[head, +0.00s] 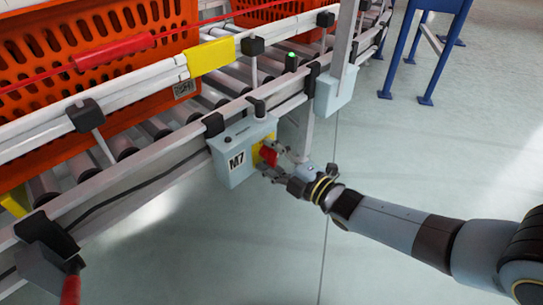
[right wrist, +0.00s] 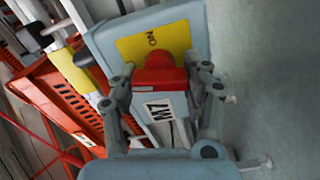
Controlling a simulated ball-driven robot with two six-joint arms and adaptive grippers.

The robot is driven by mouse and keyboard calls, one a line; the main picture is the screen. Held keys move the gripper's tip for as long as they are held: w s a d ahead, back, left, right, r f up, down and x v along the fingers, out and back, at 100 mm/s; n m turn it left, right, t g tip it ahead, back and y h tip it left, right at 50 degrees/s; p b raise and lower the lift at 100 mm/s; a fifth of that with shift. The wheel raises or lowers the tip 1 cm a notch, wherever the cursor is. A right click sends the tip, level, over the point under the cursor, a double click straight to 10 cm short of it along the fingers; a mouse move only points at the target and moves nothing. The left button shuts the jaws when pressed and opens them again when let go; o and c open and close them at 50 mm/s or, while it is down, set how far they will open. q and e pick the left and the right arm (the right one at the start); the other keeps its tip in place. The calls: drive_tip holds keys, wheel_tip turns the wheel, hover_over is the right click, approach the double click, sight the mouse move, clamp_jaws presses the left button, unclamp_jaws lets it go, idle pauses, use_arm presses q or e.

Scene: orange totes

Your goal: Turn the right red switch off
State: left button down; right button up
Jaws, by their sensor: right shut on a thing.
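The red switch (head: 269,155) is on the side of a pale grey box (head: 232,160) marked M7, mounted on the conveyor's side rail. In the right wrist view the red switch (right wrist: 160,72) stands out from a yellow plate (right wrist: 168,40) that bears the word ON. My right gripper (head: 272,160) reaches in from the right at the box. In the right wrist view its fingers (right wrist: 164,80) lie on both sides of the red switch, shut on it. They partly hide the switch in the head view. My left gripper is not in view.
Orange totes (head: 60,50) stand on the roller conveyor behind the rail. A red handle (head: 70,287) shows at the lower left.

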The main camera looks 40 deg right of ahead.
drive_tip(key=shift+s+f+n, duration=0.1)
drive_tip(key=shift+n, duration=1.5)
drive_tip(key=o, duration=1.2)
drive_tip(key=shift+s, duration=0.3)
drive_tip(key=s, duration=0.3)
drive_tip(key=s+d, duration=0.1)
drive_tip(key=s, duration=0.3)
drive_tip(key=s+d, duration=0.1)
drive_tip(key=s, duration=0.3)
drive_tip(key=shift+s+d, duration=0.1)
